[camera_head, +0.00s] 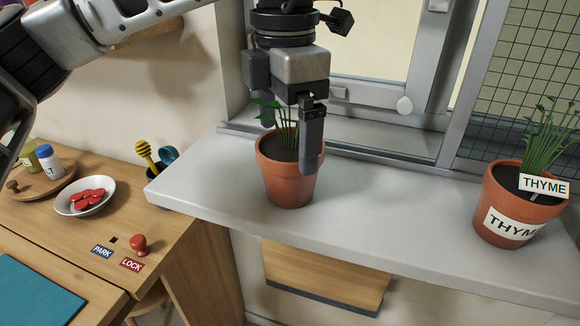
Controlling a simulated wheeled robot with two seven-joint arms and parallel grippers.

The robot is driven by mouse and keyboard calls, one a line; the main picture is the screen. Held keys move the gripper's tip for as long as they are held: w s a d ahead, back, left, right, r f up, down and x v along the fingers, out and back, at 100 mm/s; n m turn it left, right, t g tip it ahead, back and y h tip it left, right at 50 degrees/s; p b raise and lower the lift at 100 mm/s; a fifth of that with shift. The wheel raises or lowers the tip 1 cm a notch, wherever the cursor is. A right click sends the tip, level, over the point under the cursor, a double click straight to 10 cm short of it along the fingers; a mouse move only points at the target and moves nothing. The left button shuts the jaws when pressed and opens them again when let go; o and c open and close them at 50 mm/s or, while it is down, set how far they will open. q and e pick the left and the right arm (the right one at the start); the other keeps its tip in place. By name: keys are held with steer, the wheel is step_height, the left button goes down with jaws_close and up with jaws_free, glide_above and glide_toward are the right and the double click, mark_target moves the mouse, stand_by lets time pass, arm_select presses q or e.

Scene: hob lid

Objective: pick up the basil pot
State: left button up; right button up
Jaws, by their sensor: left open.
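A terracotta pot (287,186) with green leaves stands upright on the grey window sill, left of centre. No label shows on the side facing me, so I cannot read whether it is basil. My left gripper (290,145) points down over this pot, open, with the near finger in front of the rim and the other finger partly hidden behind the leaves. I cannot tell whether the fingers touch the pot. A second terracotta pot (512,212) at the right carries THYME labels and grassy leaves. My right gripper is not in view.
The sill (390,225) is clear between the two pots. A window frame stands behind. At the left, a wooden counter holds a bowl of red pieces (85,196), a utensil cup (160,172), jars on a round board and a red knob (139,244).

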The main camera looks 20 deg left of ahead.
arm_select(q)
steer(key=shift+w+d+f, duration=0.1)
steer(key=shift+w+f, duration=0.05)
steer(key=shift+f, duration=1.4)
steer(key=shift+w+d+f, duration=0.1)
steer(key=shift+w+f, duration=0.05)
steer(key=shift+f, duration=1.4)
steer(key=shift+c, duration=0.3)
steer(key=c, duration=1)
